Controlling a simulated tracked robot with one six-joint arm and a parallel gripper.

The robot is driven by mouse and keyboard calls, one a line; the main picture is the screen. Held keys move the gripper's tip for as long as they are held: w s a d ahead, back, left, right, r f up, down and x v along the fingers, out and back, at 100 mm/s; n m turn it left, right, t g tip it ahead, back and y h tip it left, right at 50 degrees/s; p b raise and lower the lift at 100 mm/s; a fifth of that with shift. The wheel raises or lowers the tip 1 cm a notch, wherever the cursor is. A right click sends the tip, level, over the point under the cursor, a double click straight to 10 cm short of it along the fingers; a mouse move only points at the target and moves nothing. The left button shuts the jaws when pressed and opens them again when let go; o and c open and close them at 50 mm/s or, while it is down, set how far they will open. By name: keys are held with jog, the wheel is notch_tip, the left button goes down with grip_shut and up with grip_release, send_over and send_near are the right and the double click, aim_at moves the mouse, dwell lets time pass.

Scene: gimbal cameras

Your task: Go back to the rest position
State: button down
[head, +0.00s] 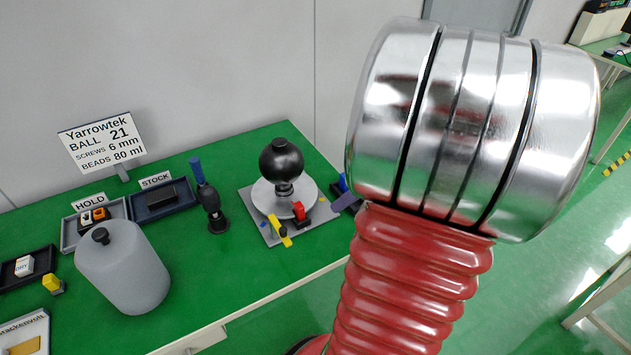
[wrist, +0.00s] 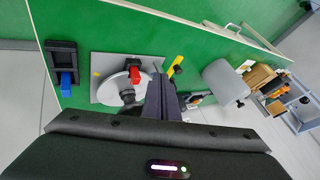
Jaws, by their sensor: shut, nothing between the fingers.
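My gripper (wrist: 160,82) shows in the wrist view as dark fingers held together, shut and empty. It points over the green table, in front of the grey plate (wrist: 107,92) with the round white disc and red clamp. I cannot tell its exact height above them.
A grey canister (head: 125,272) stands at the table's front left. Behind it are the HOLD tray (head: 70,238), the STOCK tray (head: 141,214), an upright black tool with a blue handle (head: 208,198) and a sign (head: 100,142).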

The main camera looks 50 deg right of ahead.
jog(key=w+a+r+h, duration=0.1)
jog(key=a+r, duration=0.3)
jog(key=a, duration=1)
jog(key=w+a+r+n+h, duration=0.1)
jog(key=a+r+h, duration=0.2)
jog(key=a, duration=1.1)
jog(key=shift+r+h, duration=0.4)
jog(key=shift+r, duration=0.25)
